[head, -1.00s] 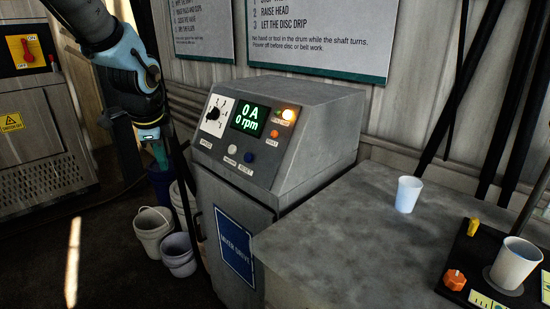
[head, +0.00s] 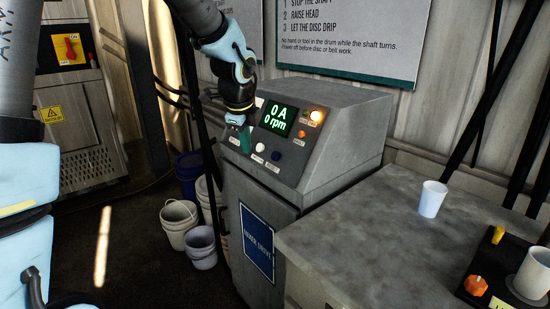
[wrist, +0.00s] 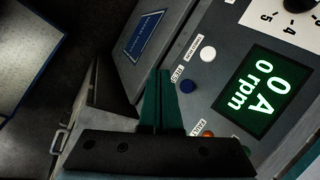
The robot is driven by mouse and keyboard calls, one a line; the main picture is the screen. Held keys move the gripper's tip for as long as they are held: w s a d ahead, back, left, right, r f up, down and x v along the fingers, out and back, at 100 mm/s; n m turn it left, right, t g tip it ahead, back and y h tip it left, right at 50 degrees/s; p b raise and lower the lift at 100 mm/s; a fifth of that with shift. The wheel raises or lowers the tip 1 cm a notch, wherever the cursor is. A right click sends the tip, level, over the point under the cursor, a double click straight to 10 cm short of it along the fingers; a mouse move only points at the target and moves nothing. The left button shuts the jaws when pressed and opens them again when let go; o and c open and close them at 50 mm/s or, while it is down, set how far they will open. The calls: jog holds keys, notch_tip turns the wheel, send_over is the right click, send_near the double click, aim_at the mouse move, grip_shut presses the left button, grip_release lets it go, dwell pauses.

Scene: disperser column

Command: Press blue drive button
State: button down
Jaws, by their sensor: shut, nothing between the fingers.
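The blue button (head: 275,156) sits on the sloped front of the grey mixer drive console (head: 330,140), right of a white button (head: 260,147). In the wrist view the blue button (wrist: 187,88) is just right of my green fingertips, partly beside the fingers, with a label by it partly hidden. My gripper (head: 246,146) is shut and empty at the left part of the panel, in front of the dial area. It also shows in the wrist view (wrist: 162,75). I see no clear contact with the blue button.
The green display (head: 278,118) reads 0 A and 0 rpm. A grey bench (head: 370,240) with a white cup (head: 432,198) stands at the right. Buckets (head: 179,222) stand on the floor at the left.

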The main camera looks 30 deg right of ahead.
aim_at(272, 160)
jog(key=shift+w+d+f+b, duration=0.25)
jog(key=shift+d+f+b, duration=0.4)
jog(key=shift+d, duration=0.45)
jog(key=shift+w+d+f+b, duration=0.2)
jog(key=shift+d+f+b, duration=0.2)
jog(key=shift+d+f, duration=0.55)
jog(key=shift+w+d+f+b, duration=0.25)
jog(key=shift+d+f+b, duration=0.25)
jog(key=shift+d, duration=0.8)
jog(key=shift+d, duration=0.1)
jog(key=shift+d+f, duration=0.15)
jog(key=shift+d, duration=0.15)
jog(key=shift+w+d+f, duration=0.1)
jog(key=shift+d+f, duration=0.15)
jog(key=shift+d, duration=0.1)
jog(key=shift+a+r, duration=0.1)
dwell(0.5)
jog(key=shift+a+r+p, duration=0.35)
jog(key=shift+a+p, duration=0.15)
jog(key=shift+a, duration=0.15)
